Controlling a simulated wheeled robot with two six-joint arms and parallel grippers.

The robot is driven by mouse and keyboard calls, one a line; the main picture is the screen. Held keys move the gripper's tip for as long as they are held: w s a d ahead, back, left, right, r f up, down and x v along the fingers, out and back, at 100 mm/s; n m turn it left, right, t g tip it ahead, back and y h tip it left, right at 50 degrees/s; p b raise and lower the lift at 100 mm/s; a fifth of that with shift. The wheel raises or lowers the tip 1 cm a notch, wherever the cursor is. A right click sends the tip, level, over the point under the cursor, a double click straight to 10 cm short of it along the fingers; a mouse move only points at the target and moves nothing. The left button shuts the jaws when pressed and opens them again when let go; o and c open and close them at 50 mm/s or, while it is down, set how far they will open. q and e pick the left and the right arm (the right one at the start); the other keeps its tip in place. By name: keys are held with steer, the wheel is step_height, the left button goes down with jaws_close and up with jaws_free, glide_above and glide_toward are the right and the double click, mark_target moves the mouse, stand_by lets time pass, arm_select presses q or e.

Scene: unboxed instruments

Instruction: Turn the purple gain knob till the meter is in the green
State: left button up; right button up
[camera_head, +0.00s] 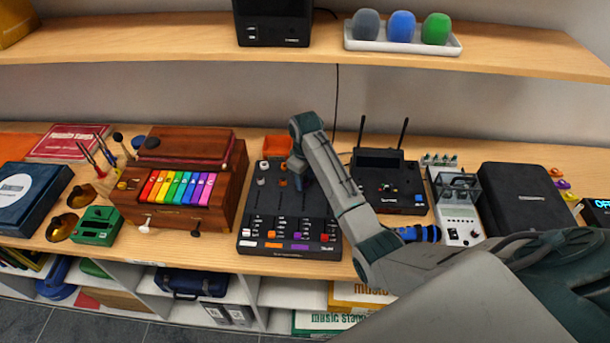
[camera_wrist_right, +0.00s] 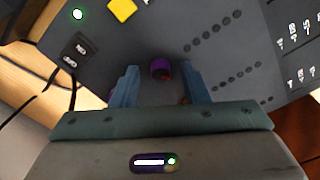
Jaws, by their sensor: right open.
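The purple gain knob (camera_wrist_right: 160,68) stands on a dark panel in the right wrist view, between the two blue fingers of my right gripper (camera_wrist_right: 161,82). The fingers are open with a gap on each side of the knob. In the head view my right gripper (camera_head: 304,180) points down over the dark mixer (camera_head: 262,208), and my arm covers part of it. I cannot make out the gain knob there. Two rows of dark dots (camera_wrist_right: 220,82) show on the panel; I cannot tell a meter or its reading. My left gripper is not in view.
A yellow button (camera_wrist_right: 122,10), a lit green light (camera_wrist_right: 77,14) and a switch (camera_wrist_right: 78,48) are near the knob. A toy xylophone box (camera_head: 180,215) stands left of the mixer, a black device with antennas (camera_head: 385,185) right. An upper shelf (camera_head: 180,40) runs above.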

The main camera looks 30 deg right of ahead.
steer(key=shift+c, duration=1.3)
jaws_close()
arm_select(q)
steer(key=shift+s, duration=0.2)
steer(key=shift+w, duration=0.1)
